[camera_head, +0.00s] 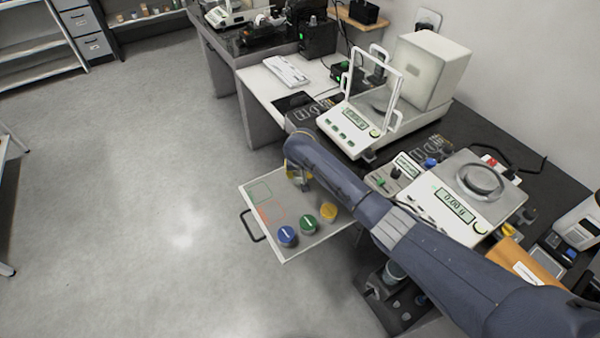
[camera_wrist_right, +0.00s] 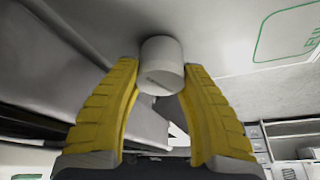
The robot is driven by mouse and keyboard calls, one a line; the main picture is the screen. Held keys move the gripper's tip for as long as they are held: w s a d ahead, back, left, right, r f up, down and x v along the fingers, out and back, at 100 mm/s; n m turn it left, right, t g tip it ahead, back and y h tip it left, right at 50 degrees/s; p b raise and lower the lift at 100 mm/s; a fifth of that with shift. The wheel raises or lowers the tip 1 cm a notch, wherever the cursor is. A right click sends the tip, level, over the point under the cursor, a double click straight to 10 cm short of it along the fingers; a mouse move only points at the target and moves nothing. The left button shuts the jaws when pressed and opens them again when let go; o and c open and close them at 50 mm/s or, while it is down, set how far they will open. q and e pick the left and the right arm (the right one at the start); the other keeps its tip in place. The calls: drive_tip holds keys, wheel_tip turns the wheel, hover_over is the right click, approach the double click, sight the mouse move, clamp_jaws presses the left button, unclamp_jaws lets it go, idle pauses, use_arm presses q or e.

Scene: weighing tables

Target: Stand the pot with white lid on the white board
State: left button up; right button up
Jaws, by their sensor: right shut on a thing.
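My right gripper (camera_head: 299,180) is over the white board (camera_head: 285,248), with my arm covering much of it from above. In the right wrist view its yellow fingers (camera_wrist_right: 163,85) are shut on a white cylindrical pot (camera_wrist_right: 161,66). The pot is close to a pale surface; I cannot tell whether it touches. In the head view the pot is hidden behind the gripper. My left gripper is not in view.
On the board stand pots with blue (camera_head: 287,236), green (camera_head: 308,224) and yellow (camera_head: 328,211) lids. A green outline (camera_head: 259,193) and an orange outline (camera_head: 271,214) mark its left part. Two balances (camera_head: 360,125) (camera_head: 465,200) stand on the dark table behind.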

drive_tip(key=shift+f, duration=0.2)
drive_tip(key=o, duration=1.2)
drive_tip(key=v, duration=1.2)
drive_tip(key=shift+r, duration=0.1)
